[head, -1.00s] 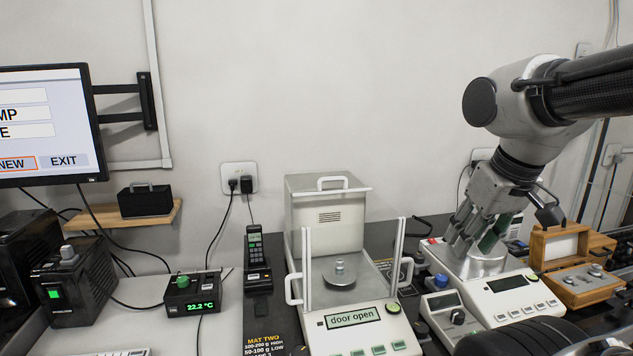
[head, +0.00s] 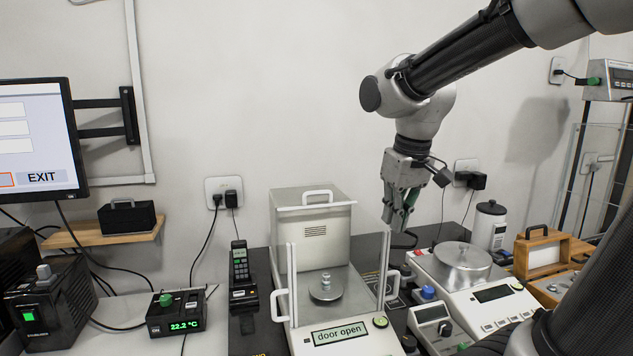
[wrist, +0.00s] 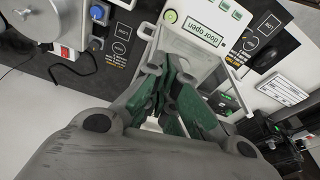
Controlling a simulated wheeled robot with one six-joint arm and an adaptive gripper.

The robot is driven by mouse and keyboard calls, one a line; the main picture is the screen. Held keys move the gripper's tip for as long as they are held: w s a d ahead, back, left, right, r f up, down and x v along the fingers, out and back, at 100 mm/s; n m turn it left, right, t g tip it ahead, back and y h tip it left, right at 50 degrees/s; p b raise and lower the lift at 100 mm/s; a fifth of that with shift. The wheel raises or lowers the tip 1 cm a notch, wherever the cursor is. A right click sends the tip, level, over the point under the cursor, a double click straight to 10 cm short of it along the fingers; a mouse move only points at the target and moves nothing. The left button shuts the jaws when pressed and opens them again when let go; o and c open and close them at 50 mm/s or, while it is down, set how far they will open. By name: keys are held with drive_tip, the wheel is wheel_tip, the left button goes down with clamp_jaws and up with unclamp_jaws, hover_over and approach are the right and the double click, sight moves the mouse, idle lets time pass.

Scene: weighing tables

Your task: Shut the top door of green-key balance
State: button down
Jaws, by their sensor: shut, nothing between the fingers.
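The balance with the "door open" display (head: 338,333) stands in the middle of the head view; its display also shows in the wrist view (wrist: 203,32). Its top door (head: 314,208), a panel with a white handle (head: 318,197), sits back over the rear housing, leaving the weighing chamber open above. A small metal weight (head: 326,280) stands on the pan inside. My gripper (head: 391,221) hangs, fingers down, to the right of the rear housing and apart from the handle. Its green-padded fingers are shut and empty; they also show in the wrist view (wrist: 170,85).
A second balance with a round metal pan (head: 462,257) stands to the right, beside a white canister (head: 488,225) and a wooden box (head: 540,252). A handheld device (head: 240,268) and a temperature box (head: 177,313) stand to the left. The air above the open chamber is clear.

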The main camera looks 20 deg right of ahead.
drive_tip(key=w+a+r, duration=0.3)
drive_tip(key=w+a, duration=0.1)
drive_tip(key=w, duration=0.6)
drive_tip(key=w+a+r, duration=0.3)
drive_tip(key=w+a, duration=0.2)
drive_tip(key=w, duration=0.5)
wheel_tip(320, 180, up, 6)
drive_tip(key=m+t, duration=0.1)
drive_tip(key=m, duration=0.1)
hover_over(318, 201)
drive_tip(key=x, duration=0.6)
drive_tip(key=w+x, duration=0.1)
drive_tip(key=x, duration=0.2)
drive_tip(key=shift+d+f, duration=0.1)
drive_tip(key=shift+f, duration=0.1)
drive_tip(key=s, duration=0.1)
drive_tip(key=s+f, duration=0.1)
drive_tip(key=s, duration=0.1)
drive_tip(key=shift+s+f, duration=0.1)
drive_tip(key=shift+s, duration=0.25)
